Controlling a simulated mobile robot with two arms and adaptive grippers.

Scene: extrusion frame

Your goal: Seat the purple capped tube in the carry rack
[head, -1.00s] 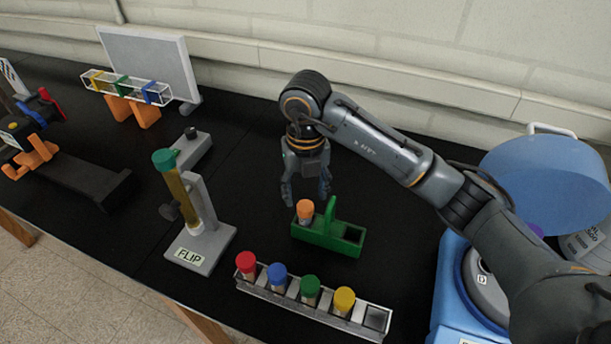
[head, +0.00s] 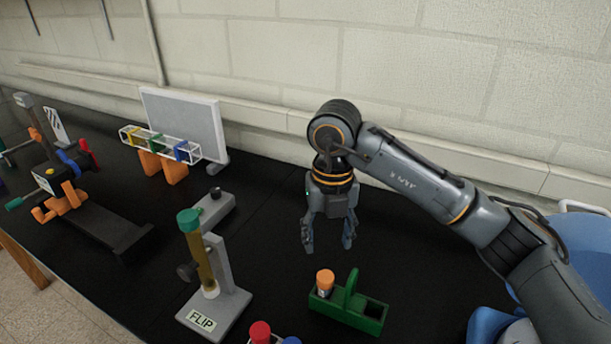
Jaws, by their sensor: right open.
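The purple capped tube is not in view. The carry rack (head: 337,311), green with an upright handle, stands on the black bench at the lower middle. An orange-capped tube (head: 325,283) stands in its left slot. Its right slot looks dark and empty. My right gripper (head: 329,246) points down, open and empty, above and behind the orange-capped tube, apart from it. My left gripper is not in view.
A grey FLIP stand (head: 226,303) holds a tilted green-capped tube (head: 203,252) left of the rack. Red (head: 260,331) and blue caps show at the bottom edge. A blue machine (head: 583,255) is at right, partly hidden by my arm.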

